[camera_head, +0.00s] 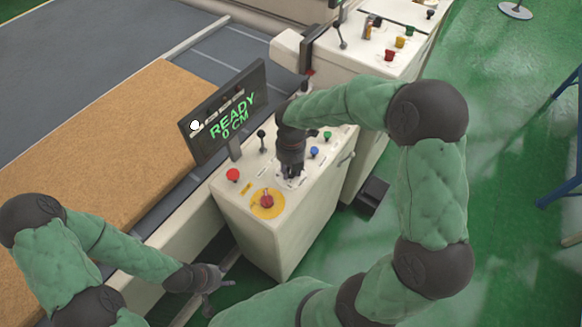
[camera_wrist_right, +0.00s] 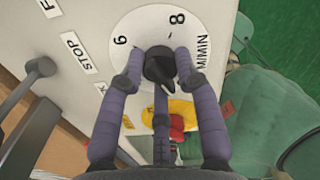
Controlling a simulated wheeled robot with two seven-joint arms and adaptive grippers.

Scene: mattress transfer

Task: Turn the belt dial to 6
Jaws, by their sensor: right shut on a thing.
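The belt dial (camera_wrist_right: 205,17) is a round white plate with a black knob (camera_wrist_right: 158,64) at its middle. It sits on top of the cream control box (camera_head: 271,244). In the right wrist view an 8, a digit that looks like 6 or 9, and "M/MIN" show around the knob. My right gripper (camera_head: 291,176) points down over the dial. In the right wrist view its purple fingers (camera_wrist_right: 157,76) are shut on the knob. The knob's pointer direction is hard to tell. My left gripper (camera_head: 218,292) is open and empty, low beside the box.
A screen (camera_head: 226,113) on the box reads "READY 0 CM". Red, green and blue buttons, a black lever (camera_head: 262,137) and a red knob on a yellow disc (camera_head: 268,204) surround the dial. A brown mattress (camera_head: 106,137) lies at left.

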